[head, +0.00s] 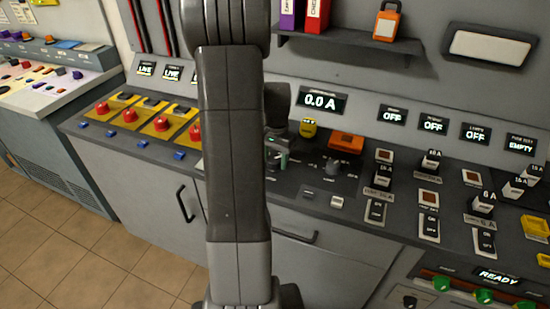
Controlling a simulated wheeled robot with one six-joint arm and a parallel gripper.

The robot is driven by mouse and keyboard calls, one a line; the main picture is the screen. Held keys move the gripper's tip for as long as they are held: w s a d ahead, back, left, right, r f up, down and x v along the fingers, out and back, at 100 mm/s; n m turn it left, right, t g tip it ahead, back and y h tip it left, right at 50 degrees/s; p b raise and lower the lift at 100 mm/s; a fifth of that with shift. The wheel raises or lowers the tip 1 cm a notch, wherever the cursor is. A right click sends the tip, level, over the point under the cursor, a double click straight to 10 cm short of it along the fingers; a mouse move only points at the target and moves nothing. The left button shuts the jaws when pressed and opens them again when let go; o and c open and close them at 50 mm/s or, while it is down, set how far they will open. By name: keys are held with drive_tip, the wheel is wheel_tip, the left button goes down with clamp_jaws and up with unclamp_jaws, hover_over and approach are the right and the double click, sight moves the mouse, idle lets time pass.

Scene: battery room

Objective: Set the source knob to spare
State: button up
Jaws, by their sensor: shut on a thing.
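My gripper (277,160) is down at the sloping console (290,190), partly behind my own arm. Its jaws are shut on a small control there, which I take to be the source knob. The knob itself is mostly hidden by the jaws, so I cannot read its pointer or the marks around it. Another dark knob (332,167) stands on the panel just right of my gripper. The display (321,101) above reads 0.0 A.
A yellow item (308,128) and an orange block (346,143) sit close to the right of my gripper. Several switches stand farther right, under displays reading OFF (392,116) and EMPTY. Red buttons (194,132) on yellow plates lie left. A shelf (350,44) overhangs the back.

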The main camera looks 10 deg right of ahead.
sight(276, 159)
drive_tip(key=shift+m, duration=0.3)
idle(0.4)
drive_tip(key=o, duration=1)
wheel_tip(276, 159, up, 14)
drive_tip(key=shift+s+d, duration=0.15)
drive_tip(key=shift+f, duration=0.15)
wheel_tip(276, 159, down, 14)
drive_tip(key=shift+r, duration=0.1)
drive_tip(key=shift+r, duration=0.1)
idle(0.3)
